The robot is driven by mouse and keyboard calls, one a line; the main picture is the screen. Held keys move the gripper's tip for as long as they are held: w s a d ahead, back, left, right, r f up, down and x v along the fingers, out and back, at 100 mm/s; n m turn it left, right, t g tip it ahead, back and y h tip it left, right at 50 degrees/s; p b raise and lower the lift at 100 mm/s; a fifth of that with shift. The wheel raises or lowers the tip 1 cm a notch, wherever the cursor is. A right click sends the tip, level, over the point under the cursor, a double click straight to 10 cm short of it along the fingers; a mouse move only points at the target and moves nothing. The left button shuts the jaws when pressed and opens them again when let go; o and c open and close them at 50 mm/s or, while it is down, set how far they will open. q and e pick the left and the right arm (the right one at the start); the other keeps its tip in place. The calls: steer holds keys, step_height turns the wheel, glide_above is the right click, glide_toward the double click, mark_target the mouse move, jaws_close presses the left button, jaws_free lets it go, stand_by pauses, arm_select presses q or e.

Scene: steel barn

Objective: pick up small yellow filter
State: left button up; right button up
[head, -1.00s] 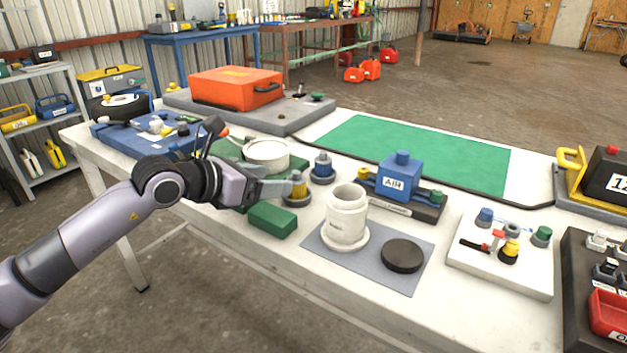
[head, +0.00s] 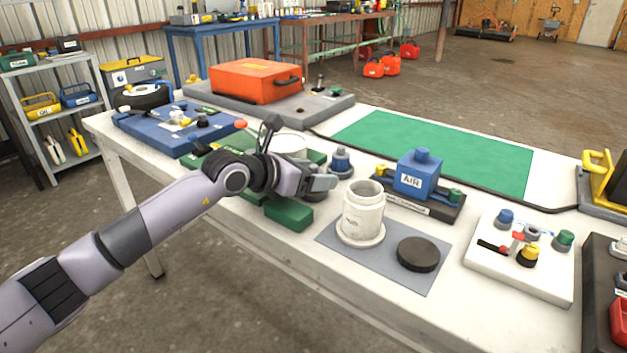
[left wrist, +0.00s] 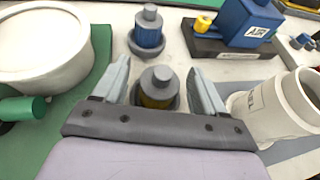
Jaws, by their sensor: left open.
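The small yellow filter (left wrist: 157,87) stands upright in the left wrist view, with a grey cap over a yellow body and a dark round base. My left gripper (left wrist: 160,72) is open, with one finger on each side of the filter and gaps visible between. In the head view my left gripper (head: 326,182) covers most of the filter; only part of its grey base (head: 316,196) shows below the fingers. A similar blue filter (left wrist: 149,31) stands just beyond it, also visible in the head view (head: 341,162). My right gripper is not in view.
A white canister (head: 362,212) and a black lid (head: 418,254) are on a grey mat to the right. A green block (head: 289,214) lies in front of the gripper. The blue AIR unit (head: 417,175) is behind. A round white container (left wrist: 42,50) is close on the left.

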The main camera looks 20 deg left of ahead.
arm_select(q)
steer(key=shift+c, duration=0.3)
steer(key=c, duration=1)
steer(key=shift+r, duration=0.15)
